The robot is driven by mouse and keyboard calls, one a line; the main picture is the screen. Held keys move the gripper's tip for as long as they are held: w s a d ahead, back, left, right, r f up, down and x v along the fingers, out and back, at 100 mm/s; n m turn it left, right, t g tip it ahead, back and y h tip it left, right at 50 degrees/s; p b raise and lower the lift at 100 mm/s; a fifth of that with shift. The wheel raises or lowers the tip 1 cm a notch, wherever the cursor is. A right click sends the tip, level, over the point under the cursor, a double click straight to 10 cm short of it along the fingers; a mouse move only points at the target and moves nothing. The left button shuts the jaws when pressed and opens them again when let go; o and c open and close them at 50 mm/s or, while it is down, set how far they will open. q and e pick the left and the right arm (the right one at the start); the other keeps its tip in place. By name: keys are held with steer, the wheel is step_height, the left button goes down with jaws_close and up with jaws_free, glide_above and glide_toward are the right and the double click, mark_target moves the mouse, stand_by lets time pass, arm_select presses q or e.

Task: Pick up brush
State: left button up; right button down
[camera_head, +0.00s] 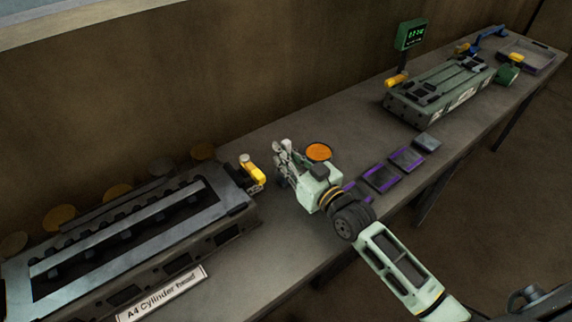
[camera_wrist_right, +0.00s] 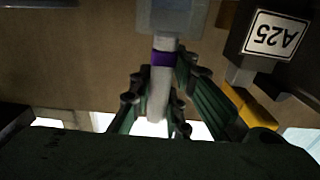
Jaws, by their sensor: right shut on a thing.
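The brush (camera_wrist_right: 160,85) shows in the right wrist view as a pale grey handle with a purple band and a wider blue-grey block at its upper end. My right gripper (camera_wrist_right: 160,100) is shut around the handle, with dark green fingers on both sides. In the head view my right gripper (camera_head: 284,162) is over the bench, between the cylinder head and the orange disc; the brush is hard to make out there. My left gripper is not in view.
A long cylinder head (camera_head: 135,235) labelled A4 lies at left, with a yellow part (camera_head: 252,170) at its end. An orange disc (camera_head: 319,152) and purple-edged trays (camera_head: 381,177) lie nearby. A green machine (camera_head: 440,90) stands farther right.

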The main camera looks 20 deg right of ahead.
steer(key=shift+r, duration=0.1)
step_height(320, 180, up, 10)
steer(key=shift+f, duration=0.1)
stand_by(0.7)
